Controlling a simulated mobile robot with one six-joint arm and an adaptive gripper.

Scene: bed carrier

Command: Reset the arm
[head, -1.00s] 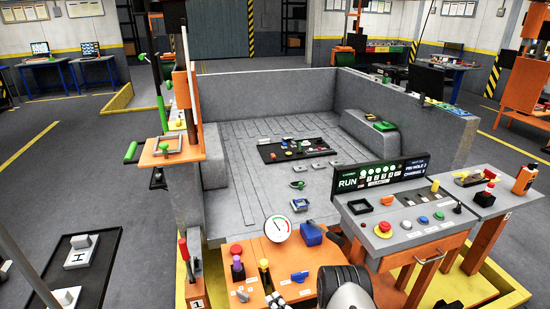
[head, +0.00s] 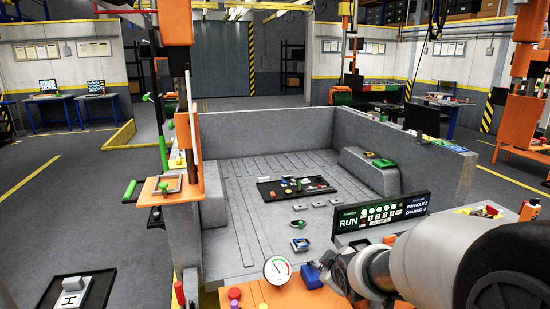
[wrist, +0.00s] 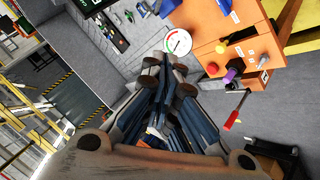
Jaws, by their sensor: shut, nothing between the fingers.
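My gripper (head: 327,265) is at the lower middle of the head view, at the end of my grey and white arm, which reaches in from the right. In the wrist view the gripper's fingers (wrist: 167,66) are drawn together, with nothing seen between them. The gripper appears above or in front of the orange panel (head: 262,293); whether it touches anything there, I cannot tell. A blue block (head: 309,278) on that panel shows just left of the fingers in the head view.
A round dial (head: 278,270) stands on the orange panel; red, purple and yellow knobs show there in the wrist view. Behind it is a grey walled bed (head: 250,215) with a black tray (head: 270,195). A RUN display (head: 380,213) stands right, partly near my arm.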

